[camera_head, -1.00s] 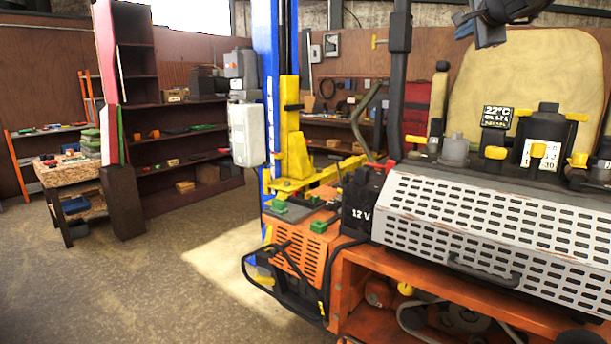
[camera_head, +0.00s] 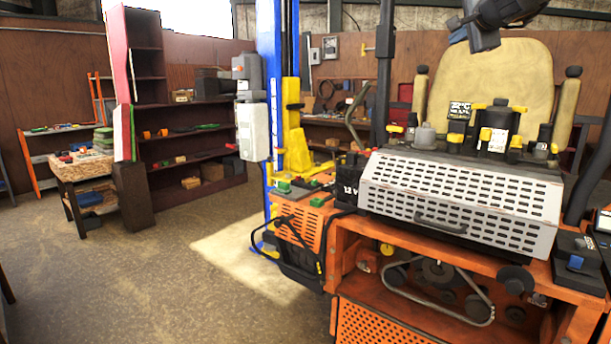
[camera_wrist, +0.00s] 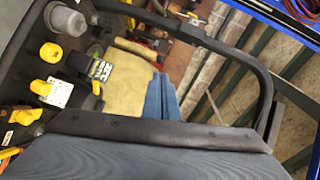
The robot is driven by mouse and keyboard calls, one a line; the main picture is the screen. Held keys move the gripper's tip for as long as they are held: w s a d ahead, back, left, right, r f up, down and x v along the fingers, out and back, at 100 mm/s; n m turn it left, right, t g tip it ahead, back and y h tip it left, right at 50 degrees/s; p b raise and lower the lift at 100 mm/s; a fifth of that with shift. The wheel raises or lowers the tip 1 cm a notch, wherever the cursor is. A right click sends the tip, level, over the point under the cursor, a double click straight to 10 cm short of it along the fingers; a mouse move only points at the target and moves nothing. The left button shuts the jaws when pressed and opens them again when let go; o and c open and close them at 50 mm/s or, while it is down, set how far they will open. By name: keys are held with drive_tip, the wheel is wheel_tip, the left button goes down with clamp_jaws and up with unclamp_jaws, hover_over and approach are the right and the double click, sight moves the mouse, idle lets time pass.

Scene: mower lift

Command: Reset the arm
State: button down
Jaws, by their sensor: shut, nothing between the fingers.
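My gripper (camera_head: 484,38) hangs at the top right in the head view, dark and partly cut off by the frame's top edge. It is above the orange mower (camera_head: 290,232), in front of the beige seat (camera_head: 500,72), and apart from both. In the wrist view my two blue fingers (camera_wrist: 161,78) are together with nothing between them. Beyond them the wrist view shows the beige seat (camera_wrist: 128,92) and the mower's controls with yellow knobs (camera_wrist: 50,52) at the left.
A blue lift post (camera_head: 268,110) with a yellow carriage (camera_head: 295,145) stands left of the mower. A perforated white cover (camera_head: 455,200) is on the mower. Dark shelves (camera_head: 205,150) and a small table (camera_head: 68,172) stand at the back left. The floor (camera_head: 150,285) at left is clear.

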drive_tip(key=s+a+f+n+g+y+b, duration=0.1)
drive_tip(key=s+a+f+n+g+b, duration=0.3)
drive_tip(key=f, duration=1)
drive_tip(key=s+a+f+n+g+y, duration=0.15)
drive_tip(key=a+f, duration=0.35)
drive_tip(key=f, duration=0.8)
drive_tip(key=s+a+f+n+g+b, duration=0.1)
drive_tip(key=s+a+f+n+g, duration=0.3)
drive_tip(key=f, duration=1)
drive_tip(key=s+a+f+n+g+b, duration=0.2)
drive_tip(key=s+f+n+g, duration=0.1)
drive_tip(key=s+f, duration=1)
drive_tip(key=s+a+f+n+g+b, duration=0.2)
drive_tip(key=s+a+f+n+g, duration=0.1)
drive_tip(key=s+f, duration=0.9)
drive_tip(key=shift+s+a+f+n+h+b, duration=0.35)
drive_tip(key=shift+s+f+n, duration=0.1)
drive_tip(key=shift+n, duration=0.2)
drive_tip(key=shift+d, duration=0.1)
